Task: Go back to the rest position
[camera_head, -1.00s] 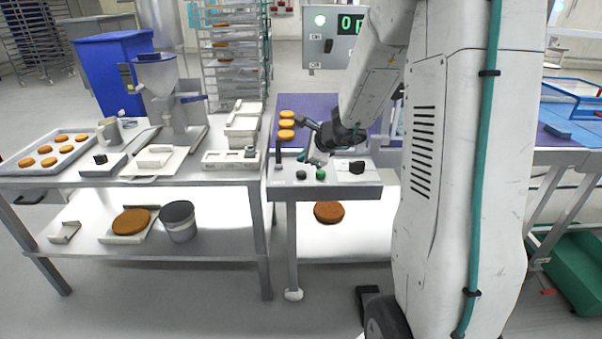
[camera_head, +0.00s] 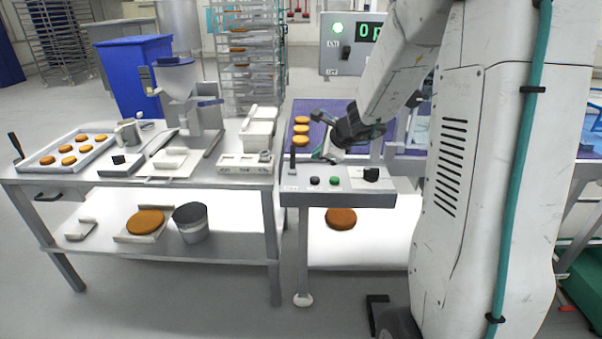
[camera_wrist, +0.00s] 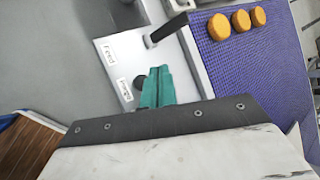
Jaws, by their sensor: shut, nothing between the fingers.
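My gripper (camera_head: 322,153) is over the back edge of a grey control panel (camera_head: 350,198), at the end of my folded arm. In the wrist view its teal fingers (camera_wrist: 157,88) are together with nothing between them, in front of the white panel top (camera_wrist: 113,55). The panel carries a green button (camera_head: 335,181), a dark button (camera_head: 314,180), a black knob (camera_head: 371,174) and an upright black lever (camera_head: 292,163). The fingers hide part of the panel in the wrist view, and I cannot tell whether they touch it.
A purple belt (camera_head: 312,112) with orange-brown rounds lies behind the panel. A steel table (camera_head: 232,182) at left holds a tray (camera_head: 45,166) of rounds and a hopper machine (camera_head: 177,80). A bucket (camera_head: 191,221) stands on its lower shelf. Open floor (camera_head: 200,300) lies in front.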

